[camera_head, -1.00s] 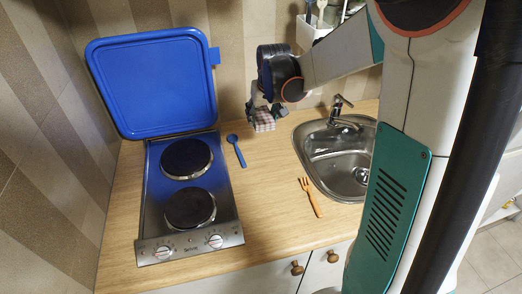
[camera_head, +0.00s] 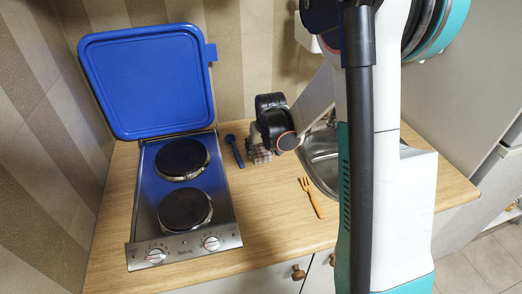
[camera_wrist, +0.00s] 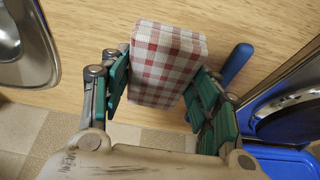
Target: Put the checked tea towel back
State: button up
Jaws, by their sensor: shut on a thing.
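The checked tea towel (camera_wrist: 165,62), folded into a red-and-white block, is between the fingers of my gripper (camera_wrist: 160,98) in the wrist view. My gripper is shut on it. In the head view the towel (camera_head: 259,154) shows partly below my gripper (camera_head: 258,140), between the hob and the sink, just right of the blue spoon. My wrist hides part of it. I cannot tell whether the towel touches the worktop.
The two-plate hob (camera_head: 184,205) is at left, its blue lid (camera_head: 147,82) raised against the wall. A blue spoon (camera_head: 235,150) and an orange fork (camera_head: 311,197) lie on the wooden worktop (camera_head: 265,225). My arm partly hides the sink (camera_head: 321,158).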

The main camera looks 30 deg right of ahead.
jog(key=shift+f, duration=0.15)
jog(key=o, duration=1.2)
jog(key=shift+s+r, duration=0.1)
jog(key=shift+r, duration=0.3)
jog(key=p+v, duration=0.3)
jog(key=v, duration=0.8)
jog(key=shift+r+p, duration=0.25)
jog(key=shift+p, duration=0.1)
